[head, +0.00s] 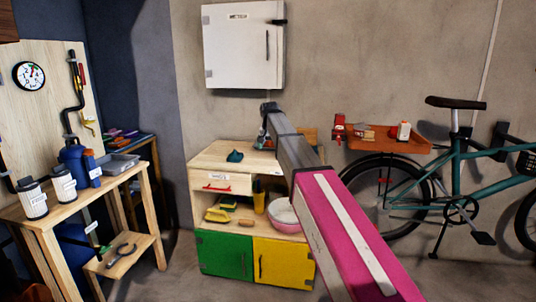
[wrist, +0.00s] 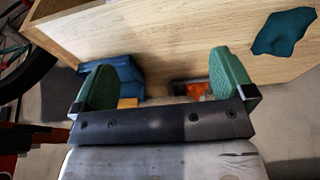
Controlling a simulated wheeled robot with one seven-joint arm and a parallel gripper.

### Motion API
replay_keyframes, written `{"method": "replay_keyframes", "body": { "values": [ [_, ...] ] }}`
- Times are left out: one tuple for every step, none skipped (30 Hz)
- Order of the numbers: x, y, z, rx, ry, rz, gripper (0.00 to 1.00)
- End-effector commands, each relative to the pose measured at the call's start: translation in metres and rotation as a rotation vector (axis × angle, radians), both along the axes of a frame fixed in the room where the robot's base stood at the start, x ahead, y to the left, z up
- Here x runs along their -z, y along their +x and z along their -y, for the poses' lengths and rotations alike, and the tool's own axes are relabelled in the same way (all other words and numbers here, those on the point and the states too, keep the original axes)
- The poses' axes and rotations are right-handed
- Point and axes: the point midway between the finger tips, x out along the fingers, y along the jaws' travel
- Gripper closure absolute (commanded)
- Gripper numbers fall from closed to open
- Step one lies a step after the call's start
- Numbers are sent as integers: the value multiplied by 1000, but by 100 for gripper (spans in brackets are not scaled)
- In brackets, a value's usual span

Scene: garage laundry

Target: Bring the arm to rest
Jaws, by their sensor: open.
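My arm (head: 345,240), pink and grey, reaches from the lower right of the head view toward the wooden cabinet (head: 205,158). My gripper (head: 264,143) is at the cabinet's back right and partly hidden behind my arm. In the wrist view, my gripper (wrist: 163,80) shows two green-padded fingers spread wide, with nothing held between them. The cabinet's wooden top (wrist: 175,35) fills the upper part of that view. I cannot tell whether the fingers touch anything.
A teal cloth (head: 234,156) lies on the cabinet top; it also shows in the wrist view (wrist: 284,33). A bicycle (head: 470,175) and red shelf (head: 385,144) are to the right. A white wall cabinet (head: 243,45) hangs above. A workbench (head: 75,205) stands left. Floor shows between bench and cabinet.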

Motion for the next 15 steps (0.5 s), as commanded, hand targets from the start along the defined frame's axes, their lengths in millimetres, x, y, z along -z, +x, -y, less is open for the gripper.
{"method": "replay_keyframes", "body": {
  "values": [
    [8,-5,4,-3,-1,-4,0],
    [11,-7,5,-5,-1,-5,0],
    [16,-9,7,-7,-1,-8,0],
    [21,-12,10,-9,-2,-11,0],
    [27,-15,12,-11,-3,-14,0],
    [33,-18,15,-14,-3,-18,0],
    [39,-21,17,-16,-4,-21,0],
    [45,-24,20,-19,-4,-24,0],
    [52,-28,24,-23,-5,-29,0],
    [60,-32,27,-26,-5,-33,0],
    [67,-36,30,-28,-6,-36,0],
    [76,-42,35,-32,-6,-41,0],
    [83,-46,38,-36,-7,-45,0],
    [92,-52,42,-40,-8,-51,0],
    [103,-59,47,-45,-8,-58,0]
  ]
}}
